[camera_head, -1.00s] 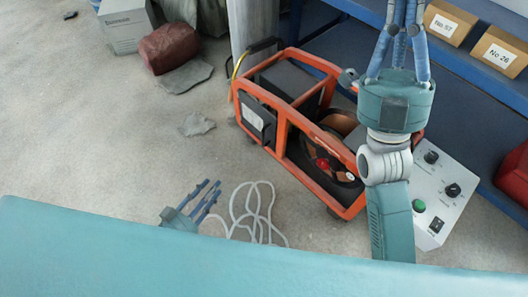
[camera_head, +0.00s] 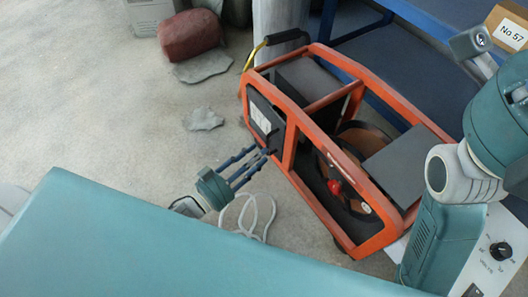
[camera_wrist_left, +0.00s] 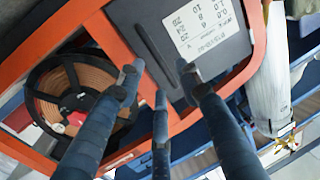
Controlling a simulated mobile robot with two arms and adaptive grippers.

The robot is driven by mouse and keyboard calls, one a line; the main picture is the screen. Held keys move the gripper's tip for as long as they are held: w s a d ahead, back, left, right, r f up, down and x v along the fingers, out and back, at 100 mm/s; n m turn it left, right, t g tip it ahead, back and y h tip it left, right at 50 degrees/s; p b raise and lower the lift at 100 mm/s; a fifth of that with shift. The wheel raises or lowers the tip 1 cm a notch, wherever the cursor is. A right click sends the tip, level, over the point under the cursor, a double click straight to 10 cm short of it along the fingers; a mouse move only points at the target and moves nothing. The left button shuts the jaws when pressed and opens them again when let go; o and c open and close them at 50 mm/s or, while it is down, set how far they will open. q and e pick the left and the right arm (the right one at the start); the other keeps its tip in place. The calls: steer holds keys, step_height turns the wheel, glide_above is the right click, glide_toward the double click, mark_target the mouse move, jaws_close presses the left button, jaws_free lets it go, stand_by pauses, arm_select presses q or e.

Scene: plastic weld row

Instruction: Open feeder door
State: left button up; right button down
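The feeder is an orange-framed unit (camera_head: 385,88) with a cable reel (camera_head: 352,150) inside. Its feeder door seems to be the dark panel with a white label (camera_head: 262,112) on its left end. In the left wrist view the dark labelled panel (camera_wrist_left: 228,52) fills the upper middle. My left gripper (camera_head: 262,154) has its fingers spread and empty, with tips close to the panel's lower edge. Contact cannot be told. In the left wrist view its fingertips (camera_wrist_left: 160,80) stand apart in front of the panel. My right arm is at the right; its fingers are out of frame.
A grey control panel (camera_head: 497,250) with knobs lies at the lower right. Blue shelving (camera_head: 430,22) with a numbered box (camera_head: 510,28) stands behind. A white cable (camera_head: 245,212) lies on the floor. A red sack (camera_head: 190,35) and flat stones are at the upper left.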

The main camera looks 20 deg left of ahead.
mark_target(268, 146)
arm_select(q)
steer(key=shift+b+x, duration=0.4)
steer(key=shift+x, duration=1.2)
steer(key=shift+c, duration=0.3)
jaws_close()
